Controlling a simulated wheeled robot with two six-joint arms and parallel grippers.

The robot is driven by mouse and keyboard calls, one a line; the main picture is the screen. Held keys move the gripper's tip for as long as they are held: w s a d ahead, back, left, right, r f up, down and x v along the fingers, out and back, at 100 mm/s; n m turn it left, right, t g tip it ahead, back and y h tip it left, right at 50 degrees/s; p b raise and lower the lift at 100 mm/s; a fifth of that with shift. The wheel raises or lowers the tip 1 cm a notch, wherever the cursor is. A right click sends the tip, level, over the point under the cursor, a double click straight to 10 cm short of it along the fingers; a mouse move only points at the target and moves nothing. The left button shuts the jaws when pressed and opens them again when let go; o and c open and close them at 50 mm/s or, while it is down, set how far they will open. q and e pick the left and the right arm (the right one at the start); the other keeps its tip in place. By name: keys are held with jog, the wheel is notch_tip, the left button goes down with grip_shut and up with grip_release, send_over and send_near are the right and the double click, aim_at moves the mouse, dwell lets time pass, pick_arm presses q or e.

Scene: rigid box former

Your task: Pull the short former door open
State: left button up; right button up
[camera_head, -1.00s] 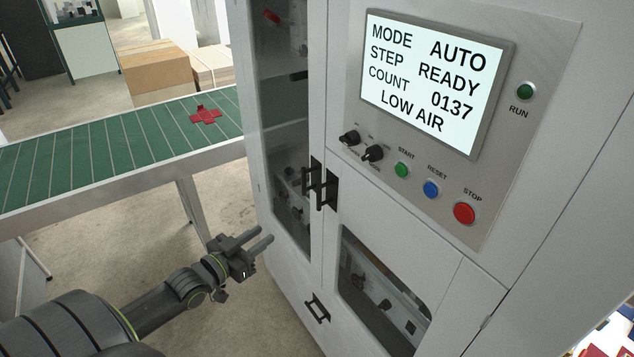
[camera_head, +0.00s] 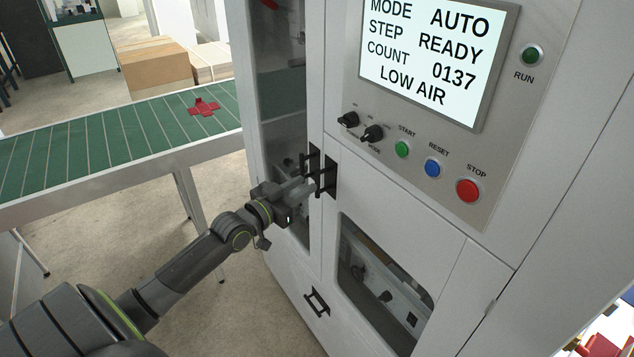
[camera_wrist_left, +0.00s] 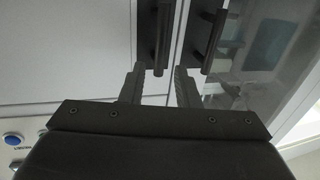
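The short former door (camera_head: 440,245) is the lower grey-white panel with a window, and it looks closed. Its black bar handle (camera_head: 330,178) is at its upper left corner, and appears as the left one of two handles in the left wrist view (camera_wrist_left: 162,35). The handle of the tall glazed door (camera_head: 307,166) stands close beside it. My left gripper (camera_head: 314,187) is at these handles. In the left wrist view its fingers (camera_wrist_left: 160,86) are apart, one to either side of the left handle's near end; contact cannot be told. My right gripper is out of view.
The control panel with its START, RESET and STOP buttons (camera_head: 433,168) is above the short door. A green conveyor (camera_head: 120,130) with a red cross-shaped blank (camera_head: 204,107) is at the left. Floor is clear below it.

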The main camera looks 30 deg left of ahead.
aim_at(316, 178)
pick_arm(q)
jog(key=w, duration=0.3)
jog(key=w+d, duration=0.1)
jog(key=w, duration=0.1)
jog(key=shift+w, duration=0.35)
jog(key=shift+d, duration=0.1)
grip_shut()
